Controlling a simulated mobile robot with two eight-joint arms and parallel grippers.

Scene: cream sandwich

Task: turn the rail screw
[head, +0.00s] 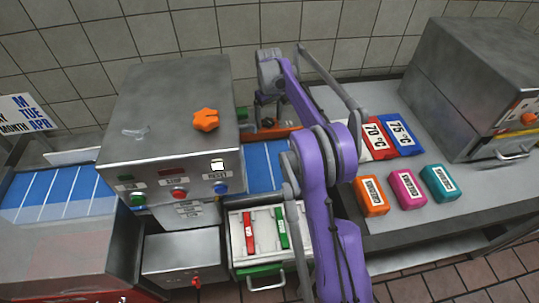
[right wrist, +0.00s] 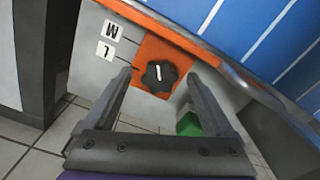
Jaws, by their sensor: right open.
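The rail screw, a black lobed knob (right wrist: 159,76) with a white mark, sits on an orange plate (right wrist: 150,50) in the right wrist view. My right gripper (right wrist: 160,82) is open, with one finger on each side of the knob. I cannot tell whether the fingers touch it. In the head view the purple right arm reaches behind the blue conveyor, and its gripper (head: 266,98) is small and partly hidden near an orange rail (head: 272,132). The knob is not clear there. My left gripper is out of view.
A steel machine (head: 165,110) with an orange star knob (head: 206,119) and buttons stands left of the arm. Blue conveyor sections (head: 258,168) run beside it. Colored boxes (head: 408,190) and a second steel machine (head: 475,80) are on the right counter.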

